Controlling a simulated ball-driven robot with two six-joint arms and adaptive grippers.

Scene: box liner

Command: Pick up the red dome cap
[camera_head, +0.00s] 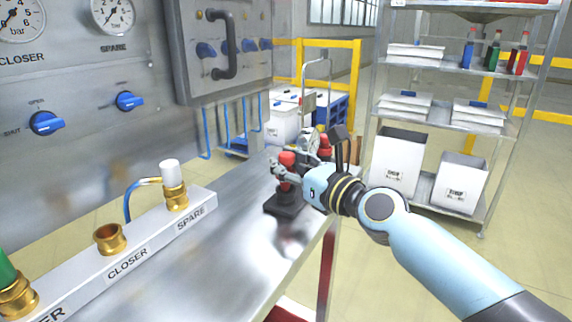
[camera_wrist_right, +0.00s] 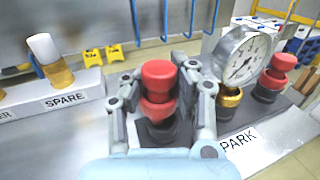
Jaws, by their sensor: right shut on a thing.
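The red dome cap (camera_head: 287,158) shows upright over a dark block (camera_head: 284,205) on the metal bench. In the right wrist view the red dome cap (camera_wrist_right: 159,74) is between the two grey fingers, above a second red rim and a dark base. My right gripper (camera_head: 286,171) is shut on it from both sides. The fingers (camera_wrist_right: 160,90) hide part of its sides. I cannot tell whether the cap is clear of what is below it. My left gripper is in neither view.
Another red cap (camera_wrist_right: 284,62) and a round gauge (camera_wrist_right: 243,60) stand close on the right by the PARK label. A rail (camera_head: 150,238) with brass fittings, one topped by a white cap (camera_head: 169,171), runs along the bench. A shelf rack (camera_head: 440,122) stands behind.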

